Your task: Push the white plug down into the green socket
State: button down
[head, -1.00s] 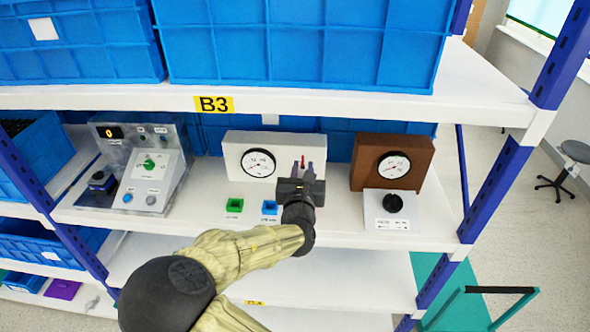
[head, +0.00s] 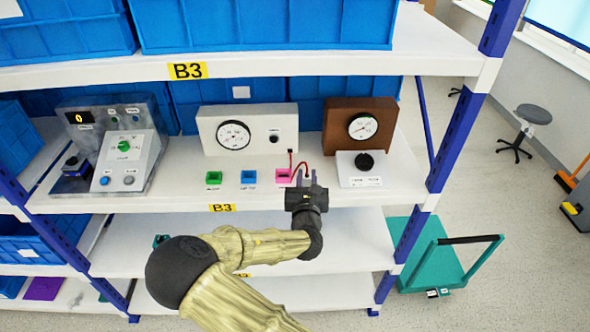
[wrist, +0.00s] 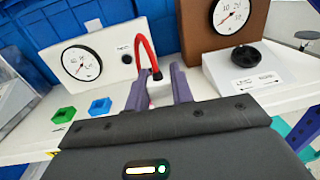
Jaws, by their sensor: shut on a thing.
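My gripper (head: 307,181) is shut on the white plug, to the right of the sockets and near the shelf's front edge. In the wrist view the white plug (wrist: 160,91) shows between the purple fingers, with the red cable (wrist: 149,52) at its top. The plug's lower end is hidden behind the gripper. The green socket (head: 213,178) is at the left of a row of three on the shelf, well to the left of my gripper; it also shows in the wrist view (wrist: 64,115).
A blue socket (head: 249,177) and a pink socket (head: 283,176) stand between the green socket and my gripper. A white gauge box (head: 215,150) is behind them. A brown gauge box (head: 340,115) and a black knob on a white base (head: 348,180) are at the right. A grey panel (head: 155,115) is left.

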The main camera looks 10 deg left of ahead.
jog(key=shift+m+h, duration=0.4)
jog(key=shift+h, duration=0.4)
jog(key=d+f+b, duration=0.1)
jog(key=d+f, duration=0.3)
jog(key=d+f+b, duration=0.1)
jog(key=d+f, duration=0.2)
jog(key=f, duration=0.1)
jog(key=d+f+b, duration=0.1)
jog(key=d+f, duration=0.3)
jog(key=f, duration=0.1)
jog(key=shift+d, duration=0.3)
jog(key=s+d+f+m+h+b, duration=0.1)
jog(key=s+d+f+b, duration=0.2)
jog(key=d+f, duration=0.8)
jog(key=shift+s+d+f, duration=0.25)
jog(key=shift+s+d, duration=0.7)
